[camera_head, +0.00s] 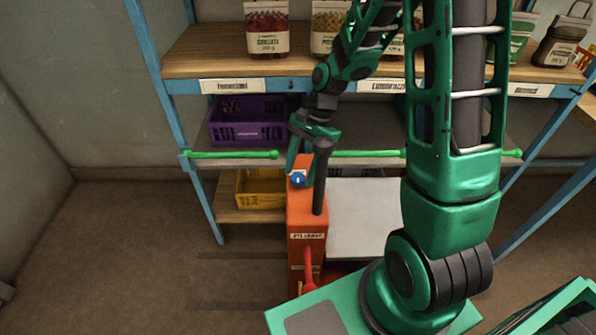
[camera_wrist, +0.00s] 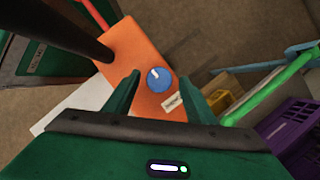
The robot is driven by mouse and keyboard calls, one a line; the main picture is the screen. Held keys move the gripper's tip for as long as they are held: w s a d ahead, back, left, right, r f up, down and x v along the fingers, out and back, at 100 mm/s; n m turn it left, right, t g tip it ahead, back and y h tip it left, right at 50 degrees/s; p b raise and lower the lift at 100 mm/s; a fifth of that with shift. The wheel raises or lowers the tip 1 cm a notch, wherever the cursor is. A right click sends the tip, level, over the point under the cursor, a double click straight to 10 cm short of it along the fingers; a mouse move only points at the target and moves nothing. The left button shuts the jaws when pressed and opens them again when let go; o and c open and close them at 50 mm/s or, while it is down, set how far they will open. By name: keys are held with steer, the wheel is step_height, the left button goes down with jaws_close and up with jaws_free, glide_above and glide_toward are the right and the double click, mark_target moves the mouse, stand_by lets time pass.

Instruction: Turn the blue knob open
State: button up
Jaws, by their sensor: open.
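The blue knob (camera_head: 298,179) is on top of the orange machine post (camera_head: 307,225). In the wrist view the knob (camera_wrist: 159,80) is round with a white mark pointing up and left, on the orange face (camera_wrist: 135,50). My gripper (camera_head: 300,158) is just above the knob in the head view. In the wrist view my gripper (camera_wrist: 156,88) has its two green fingers apart, one to each side of the knob. Nothing is held between them. I cannot tell whether either finger touches the knob. A small white label (camera_wrist: 172,102) lies beside the knob.
A dark upright pole (camera_head: 320,180) stands close beside the knob. Behind is a blue-framed shelf (camera_head: 225,82) with a purple crate (camera_head: 247,133), a yellow crate (camera_head: 245,200) and a green rail (camera_head: 235,154). A red lever (camera_head: 309,268) is on the post's front. Floor at left is clear.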

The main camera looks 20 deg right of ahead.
steer(key=shift+a+f, duration=0.1)
steer(key=shift+f, duration=0.2)
steer(key=shift+c, duration=0.6)
steer(key=c, duration=0.9)
